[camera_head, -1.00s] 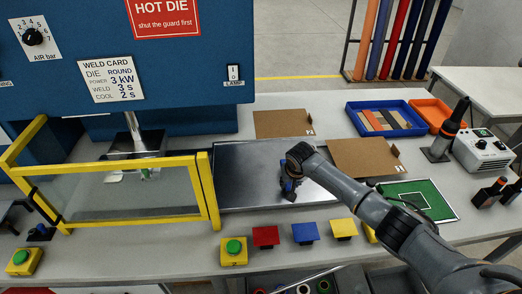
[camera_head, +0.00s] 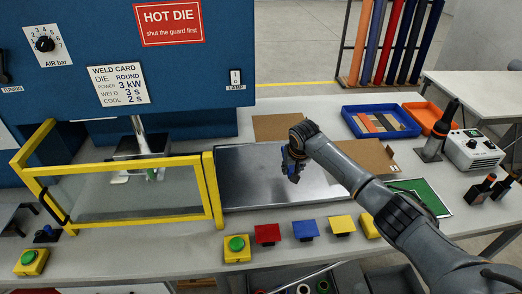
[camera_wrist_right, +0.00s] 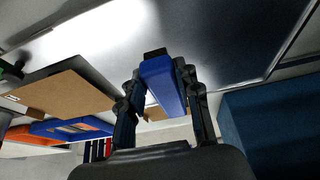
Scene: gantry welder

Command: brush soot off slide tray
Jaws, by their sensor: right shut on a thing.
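The slide tray (camera_head: 245,182) is a shiny grey metal tray on the bench, right of the yellow guard frame. It also shows in the right wrist view (camera_wrist_right: 215,40). Darker patches show on its surface, but I cannot tell soot from reflection. My right gripper (camera_head: 292,172) is over the tray's right half. In the right wrist view, my right gripper (camera_wrist_right: 162,95) is shut on a blue brush (camera_wrist_right: 163,84) with a dark end pointing toward the tray. I cannot tell whether the brush touches the metal. My left gripper is not in view.
The yellow guard frame (camera_head: 214,190) with a clear pane borders the tray's left side. Brown boards (camera_head: 372,154) lie behind and right. A blue bin (camera_head: 350,122) stands at the back right. Red, blue and yellow blocks (camera_head: 267,234) line the front edge, beside a green button (camera_head: 236,244).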

